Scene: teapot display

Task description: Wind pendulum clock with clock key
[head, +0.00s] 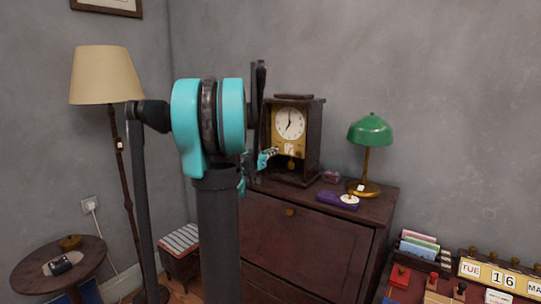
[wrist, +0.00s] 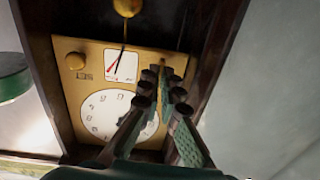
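The pendulum clock (head: 284,160) stands upright in a dark wooden case on the cabinet, its white dial facing out and a brass pendulum bob below. In the wrist view the clock (wrist: 58,62) appears upside down, with its gold panel, small red-handed dial and a round brass knob. My gripper (head: 272,153) is in front of the clock's lower face. In the wrist view its fingers (wrist: 164,82) are close together over the panel, beside the small dial, with a narrow gap. I cannot make out a clock key between them; contact with the panel is unclear.
A purple object with a white disc (head: 338,199), a small pink item (head: 330,177) and a green lamp (head: 370,132) are on the cabinet (head: 310,242) right of the clock. A floor lamp (head: 105,78) and round table (head: 92,270) stand left.

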